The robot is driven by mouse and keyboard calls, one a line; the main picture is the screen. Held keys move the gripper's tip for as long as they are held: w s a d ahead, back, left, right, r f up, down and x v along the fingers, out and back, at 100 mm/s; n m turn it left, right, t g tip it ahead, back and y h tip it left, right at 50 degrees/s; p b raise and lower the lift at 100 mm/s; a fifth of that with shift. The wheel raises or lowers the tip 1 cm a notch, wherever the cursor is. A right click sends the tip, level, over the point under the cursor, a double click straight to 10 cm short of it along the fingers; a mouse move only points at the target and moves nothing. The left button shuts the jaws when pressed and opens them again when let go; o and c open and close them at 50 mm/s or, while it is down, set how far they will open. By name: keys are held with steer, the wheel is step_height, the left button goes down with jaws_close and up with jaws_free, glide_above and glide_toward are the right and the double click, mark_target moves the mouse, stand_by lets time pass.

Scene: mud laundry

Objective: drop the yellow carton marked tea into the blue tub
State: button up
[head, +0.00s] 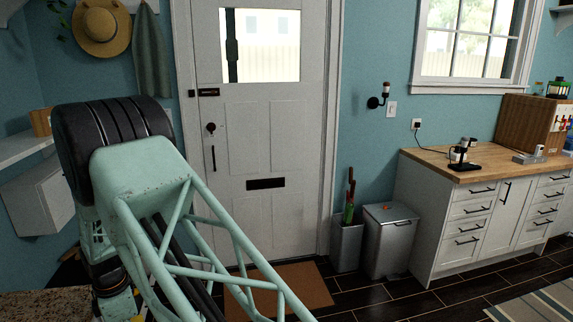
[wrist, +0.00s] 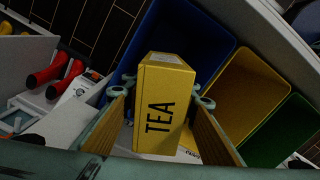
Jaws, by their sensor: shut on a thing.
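The yellow carton (wrist: 165,105), with TEA in black on its face, is upright between the fingers of my gripper (wrist: 153,99) in the wrist view. The gripper is shut on it, with one finger at each side. The blue tub (wrist: 203,32) lies behind the carton in that view, and its open inside partly shows. The carton covers part of the tub, and its height relative to the rim is hard to tell. In the head view my arm fills the left side, and I cannot make out the carton or the tub.
A yellow tub (wrist: 242,95) and a green tub (wrist: 284,130) stand right of the blue one. Red boot-like things (wrist: 48,76) lie at the left. In the head view a grey bin (head: 389,242) stands by the wooden-topped counter (head: 480,160), right of the door (head: 255,150).

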stand_by(0.3)
steer(key=o, duration=0.9)
steer(key=shift+c, duration=0.2)
steer(key=shift+r, duration=5.95)
steer(key=shift+w+r, duration=0.1)
